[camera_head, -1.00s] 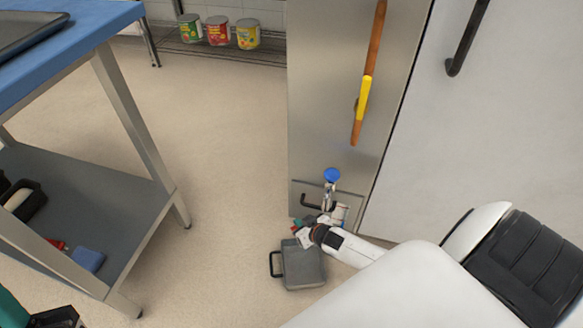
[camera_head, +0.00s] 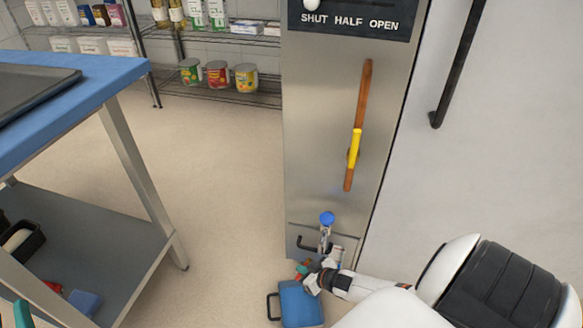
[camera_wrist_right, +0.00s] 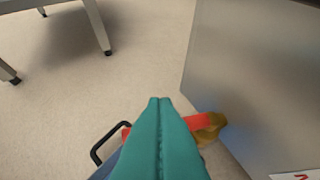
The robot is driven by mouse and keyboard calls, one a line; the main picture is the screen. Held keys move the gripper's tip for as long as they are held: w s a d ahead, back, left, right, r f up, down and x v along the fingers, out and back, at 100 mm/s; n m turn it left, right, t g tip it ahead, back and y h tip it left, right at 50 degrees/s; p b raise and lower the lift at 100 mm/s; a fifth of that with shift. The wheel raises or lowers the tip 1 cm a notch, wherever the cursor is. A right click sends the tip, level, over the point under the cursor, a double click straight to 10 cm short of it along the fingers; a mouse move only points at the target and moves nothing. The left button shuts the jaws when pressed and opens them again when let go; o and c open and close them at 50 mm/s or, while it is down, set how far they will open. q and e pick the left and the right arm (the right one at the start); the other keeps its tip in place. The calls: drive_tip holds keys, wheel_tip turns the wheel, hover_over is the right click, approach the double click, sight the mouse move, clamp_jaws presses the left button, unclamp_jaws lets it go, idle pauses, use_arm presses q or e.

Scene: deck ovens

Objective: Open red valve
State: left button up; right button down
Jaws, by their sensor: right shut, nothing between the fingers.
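The red valve shows in the right wrist view as a red handle (camera_wrist_right: 199,122) with a brass part (camera_wrist_right: 211,132) at its right. My teal right gripper fingers (camera_wrist_right: 160,102) are shut and empty, and they cover the middle of the handle; I cannot tell whether they touch it. In the head view my right gripper (camera_head: 303,271) is low by the foot of the steel panel (camera_head: 322,150), above the pan, and the valve there is mostly hidden. A teal tip of my left gripper (camera_head: 22,313) shows at the bottom left corner; its jaws are cut off.
A long brown and yellow lever (camera_head: 356,140) hangs higher. A blue-topped table (camera_head: 105,75) stands left, with clear floor between.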

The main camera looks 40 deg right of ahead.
use_arm(q)
drive_tip(key=shift+w+f+g+y+p, duration=0.25)
drive_tip(key=shift+f+g, duration=0.3)
drive_tip(key=shift+f, duration=0.15)
drive_tip(key=shift+w+f+g+y+p, duration=0.25)
drive_tip(key=shift+f+g, duration=0.3)
drive_tip(key=shift+f, duration=0.15)
use_arm(e)
drive_tip(key=shift+s+a, duration=0.45)
drive_tip(key=shift+a, duration=0.15)
